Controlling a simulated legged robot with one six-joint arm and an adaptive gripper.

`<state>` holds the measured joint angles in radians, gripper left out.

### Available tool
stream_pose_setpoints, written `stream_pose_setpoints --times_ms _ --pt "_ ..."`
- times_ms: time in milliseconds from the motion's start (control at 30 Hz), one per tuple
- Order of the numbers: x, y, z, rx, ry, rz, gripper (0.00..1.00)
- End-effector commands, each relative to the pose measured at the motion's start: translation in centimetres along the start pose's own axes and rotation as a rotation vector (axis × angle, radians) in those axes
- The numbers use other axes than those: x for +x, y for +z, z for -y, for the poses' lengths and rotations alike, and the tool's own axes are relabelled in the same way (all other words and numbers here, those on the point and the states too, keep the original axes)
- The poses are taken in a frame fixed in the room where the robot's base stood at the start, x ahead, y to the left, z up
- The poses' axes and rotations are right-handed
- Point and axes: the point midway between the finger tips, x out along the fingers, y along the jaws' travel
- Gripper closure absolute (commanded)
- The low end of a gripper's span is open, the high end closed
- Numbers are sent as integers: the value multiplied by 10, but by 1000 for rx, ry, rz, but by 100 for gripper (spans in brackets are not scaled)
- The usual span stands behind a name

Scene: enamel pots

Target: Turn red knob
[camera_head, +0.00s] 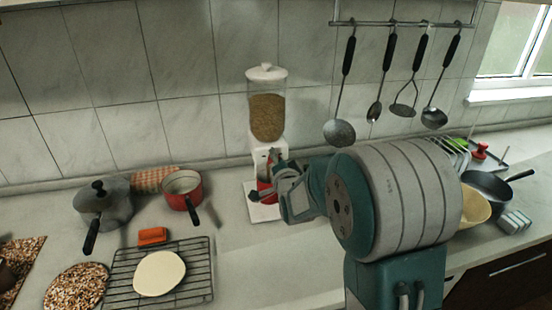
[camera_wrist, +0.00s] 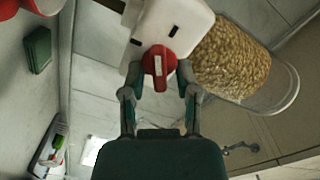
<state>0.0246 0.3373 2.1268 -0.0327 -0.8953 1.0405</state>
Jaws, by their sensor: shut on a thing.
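A white dispenser with a clear container of grain (camera_head: 267,117) stands on the counter against the tiled wall. Its red knob (camera_wrist: 158,67) is on the front of the white body (camera_wrist: 183,24), and the dispenser appears rotated in the wrist view. My gripper (camera_wrist: 160,80) has its two fingers on either side of the red knob, shut on it. In the head view my gripper (camera_head: 275,185) reaches the dispenser's front from the right and covers part of the knob. The white base plate (camera_head: 262,212) shows below.
A red pot (camera_head: 182,190) and a grey lidded pot (camera_head: 104,204) stand to the left. A wire rack (camera_head: 197,283) with a pale flat round (camera_head: 159,273) is in front of them. Utensils hang from a rail (camera_head: 400,23) on the wall. Bowls and pans stand at the right.

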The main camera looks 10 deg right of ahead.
Motion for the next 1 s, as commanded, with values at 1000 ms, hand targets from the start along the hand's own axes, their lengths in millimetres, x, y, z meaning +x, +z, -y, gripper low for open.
stream_pose_setpoints --times_ms 1000 --pt "-1 3 -11 534 12 1 100"
